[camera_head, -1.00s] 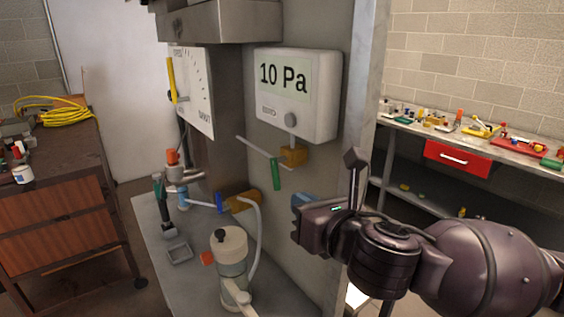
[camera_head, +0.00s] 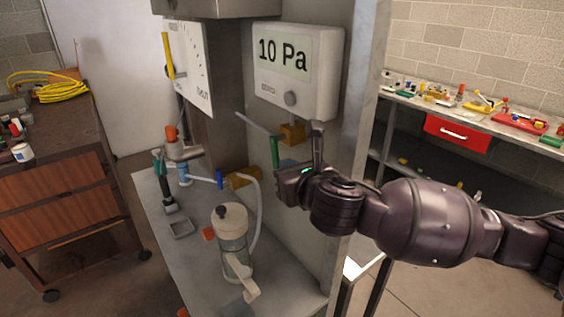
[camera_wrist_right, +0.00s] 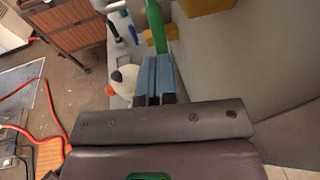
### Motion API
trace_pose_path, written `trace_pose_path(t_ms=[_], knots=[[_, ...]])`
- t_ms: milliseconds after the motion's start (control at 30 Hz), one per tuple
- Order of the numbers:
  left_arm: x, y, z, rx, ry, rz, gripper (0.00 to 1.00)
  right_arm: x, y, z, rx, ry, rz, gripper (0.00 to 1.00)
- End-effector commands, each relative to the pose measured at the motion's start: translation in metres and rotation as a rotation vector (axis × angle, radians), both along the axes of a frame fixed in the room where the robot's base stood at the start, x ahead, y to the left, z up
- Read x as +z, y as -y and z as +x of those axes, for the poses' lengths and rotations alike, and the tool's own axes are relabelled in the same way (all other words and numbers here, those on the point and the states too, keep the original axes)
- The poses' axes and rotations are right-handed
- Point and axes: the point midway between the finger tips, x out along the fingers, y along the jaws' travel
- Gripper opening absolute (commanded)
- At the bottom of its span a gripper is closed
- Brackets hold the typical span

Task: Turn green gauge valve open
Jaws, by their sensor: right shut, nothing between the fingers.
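The green valve handle (camera_head: 275,152) hangs down from a pipe below the gauge that reads 10 Pa (camera_head: 297,72). A yellow-brown valve body (camera_head: 292,133) sits just right of it. My right gripper (camera_head: 287,165) is beside the handle's lower right side. In the wrist view the blue fingers (camera_wrist_right: 154,78) are shut together with nothing between them. The green handle (camera_wrist_right: 155,25) shows just beyond the fingertips; I cannot tell whether they touch it. My left gripper is not in view.
A blue-handled valve (camera_head: 219,179) and a white-topped canister (camera_head: 230,228) stand lower left. The grey panel rises behind the gripper. A workbench with a red drawer (camera_head: 456,133) is at right. A wooden cabinet (camera_head: 60,190) is at left.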

Motion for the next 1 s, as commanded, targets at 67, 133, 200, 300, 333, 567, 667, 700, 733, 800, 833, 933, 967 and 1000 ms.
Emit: trace_pose_path(t_ms=[67, 133, 200, 300, 333, 567, 667, 700, 733, 800, 833, 933, 967, 1000], knots=[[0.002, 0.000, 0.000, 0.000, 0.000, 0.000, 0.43, -0.001, -0.005, 0.010, 0.000, 0.000, 0.001, 0.00], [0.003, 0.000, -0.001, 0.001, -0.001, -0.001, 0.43, -0.002, -0.008, 0.016, 0.000, 0.000, 0.001, 0.00], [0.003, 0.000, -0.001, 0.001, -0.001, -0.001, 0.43, -0.004, -0.010, 0.021, 0.001, -0.001, 0.001, 0.00], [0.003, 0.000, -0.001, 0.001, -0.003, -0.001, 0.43, -0.005, -0.012, 0.026, 0.000, 0.000, 0.000, 0.00], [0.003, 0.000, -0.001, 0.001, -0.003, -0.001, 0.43, -0.005, -0.012, 0.027, 0.000, 0.000, 0.000, 0.00], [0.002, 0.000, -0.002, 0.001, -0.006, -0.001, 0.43, -0.006, -0.013, 0.029, 0.001, 0.001, 0.001, 0.00], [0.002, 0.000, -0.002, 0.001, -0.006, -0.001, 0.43, -0.006, -0.013, 0.029, 0.001, 0.000, 0.000, 0.00], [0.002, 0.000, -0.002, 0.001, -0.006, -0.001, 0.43, -0.006, -0.013, 0.029, 0.001, 0.001, 0.001, 0.00], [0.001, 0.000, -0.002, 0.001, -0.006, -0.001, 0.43, -0.006, -0.013, 0.029, 0.001, 0.001, 0.001, 0.00], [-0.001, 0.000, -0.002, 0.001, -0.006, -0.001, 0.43, -0.007, -0.014, 0.030, 0.001, 0.009, 0.007, 0.00], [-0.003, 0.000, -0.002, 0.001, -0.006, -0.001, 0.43, -0.008, -0.014, 0.031, 0.001, 0.016, 0.013, 0.00], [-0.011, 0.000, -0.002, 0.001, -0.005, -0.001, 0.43, -0.012, -0.017, 0.034, -0.001, 0.048, 0.036, 0.00], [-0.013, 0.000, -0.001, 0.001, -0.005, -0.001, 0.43, -0.013, -0.017, 0.035, -0.001, 0.058, 0.044, 0.00], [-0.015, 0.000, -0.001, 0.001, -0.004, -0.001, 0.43, -0.014, -0.018, 0.037, -0.001, 0.072, 0.053, 0.00]])
